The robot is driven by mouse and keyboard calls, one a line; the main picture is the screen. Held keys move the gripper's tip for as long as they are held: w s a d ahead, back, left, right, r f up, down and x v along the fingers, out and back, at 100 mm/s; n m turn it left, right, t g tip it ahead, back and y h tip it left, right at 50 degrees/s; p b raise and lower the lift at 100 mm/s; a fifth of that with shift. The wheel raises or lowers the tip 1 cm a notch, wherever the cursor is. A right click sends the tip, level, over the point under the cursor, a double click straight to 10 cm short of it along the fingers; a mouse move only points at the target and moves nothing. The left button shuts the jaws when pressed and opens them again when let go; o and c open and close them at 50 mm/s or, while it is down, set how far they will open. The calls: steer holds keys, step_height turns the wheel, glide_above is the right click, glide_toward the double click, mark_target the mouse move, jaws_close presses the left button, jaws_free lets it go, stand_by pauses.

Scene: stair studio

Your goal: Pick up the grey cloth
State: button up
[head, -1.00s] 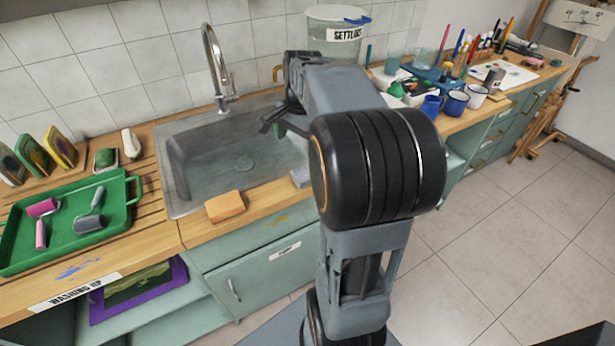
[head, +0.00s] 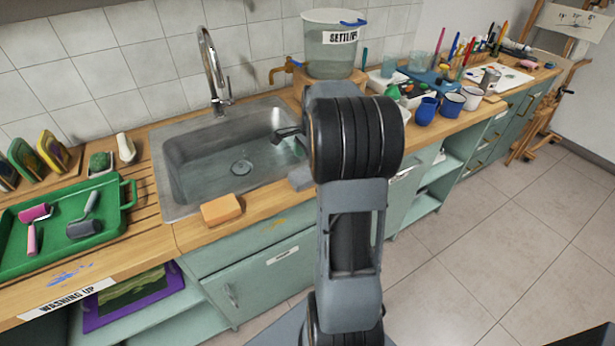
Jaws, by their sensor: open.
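A small grey folded thing, which looks like the grey cloth (head: 301,178), lies on the wooden counter at the right front corner of the sink. My arm hides its right part. My gripper (head: 281,136) is over the right side of the sink basin, behind the cloth in the picture and apart from it. The gripper is open, and I see nothing in it. Most of the gripper is hidden behind my own arm's dark joint.
The steel sink (head: 200,190) has a tall tap (head: 210,70). An orange sponge (head: 221,209) lies on its front edge. A green tray (head: 60,250) with rollers is at left. A labelled bucket (head: 330,58) with a brass tap stands behind my arm. Mugs and brushes crowd the right counter.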

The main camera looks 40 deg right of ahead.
mark_target(307, 173)
steer(key=shift+a+f, duration=0.15)
steer(key=shift+f, duration=1.05)
steer(key=shift+a+f, duration=0.15)
steer(key=shift+f, duration=1)
steer(key=c, duration=1)
steer(key=shift+r, duration=0.15)
steer(key=shift+r, duration=0.55)
steer(key=a+r, duration=0.1)
steer(key=r, duration=0.1)
steer(key=a+r, duration=0.2)
steer(key=r, duration=0.1)
steer(key=a+r, duration=0.1)
steer(key=r, duration=0.1)
steer(key=shift+s+a+r, duration=0.25)
steer(key=shift+a, duration=0.15)
steer(key=s+a+r, duration=0.1)
steer(key=a+r, duration=0.3)
steer(key=a, duration=0.5)
